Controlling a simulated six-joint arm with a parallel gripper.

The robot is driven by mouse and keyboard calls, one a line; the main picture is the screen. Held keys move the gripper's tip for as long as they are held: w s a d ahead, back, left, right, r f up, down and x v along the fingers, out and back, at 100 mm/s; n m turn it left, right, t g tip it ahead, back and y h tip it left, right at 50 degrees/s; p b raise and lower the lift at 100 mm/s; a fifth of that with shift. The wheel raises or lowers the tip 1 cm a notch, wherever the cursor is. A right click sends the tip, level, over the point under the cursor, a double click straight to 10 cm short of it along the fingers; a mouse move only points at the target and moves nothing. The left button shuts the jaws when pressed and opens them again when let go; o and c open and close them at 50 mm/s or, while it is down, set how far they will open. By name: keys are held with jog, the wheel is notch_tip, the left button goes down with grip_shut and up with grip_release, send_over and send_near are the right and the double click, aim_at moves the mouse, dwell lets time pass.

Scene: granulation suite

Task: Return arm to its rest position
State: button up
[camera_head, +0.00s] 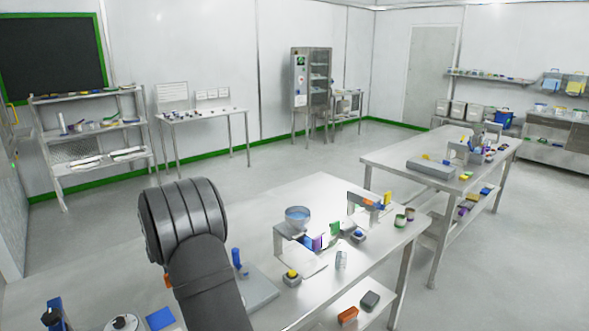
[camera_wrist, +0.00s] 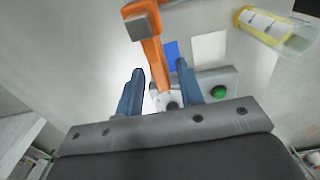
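In the wrist view my gripper (camera_wrist: 160,68) shows two blue fingers standing apart. An orange bar with a grey block at its end (camera_wrist: 150,48) shows in the gap beyond them, and neither finger appears to close on it. A pale grey part with a dark round spot (camera_wrist: 166,101) lies below the bar, between the fingers. In the head view my dark arm hangs over the left part of the near bench (camera_head: 325,188), and the gripper itself is hidden.
The wrist view shows a grey box with a green button (camera_wrist: 218,92) and a clear yellow-edged container (camera_wrist: 275,30). On the near bench are a blue bowl (camera_head: 297,214), a blue sheet (camera_head: 160,319) and several small items. Open floor lies behind the bench.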

jog(key=shift+f, duration=1.65)
jog(key=shift+r, duration=5.05)
jog(key=shift+t+h, duration=0.6)
jog(key=shift+h, duration=0.1)
notch_tip(320, 180, down, 5)
jog(key=shift+r, duration=0.1)
jog(key=shift+f+t, duration=0.3)
jog(key=shift+r, duration=0.35)
notch_tip(320, 180, down, 7)
jog(key=shift+g+y, duration=0.3)
jog(key=shift+g, duration=0.2)
jog(key=shift+w+r, duration=0.1)
jog(key=shift+r, duration=3.05)
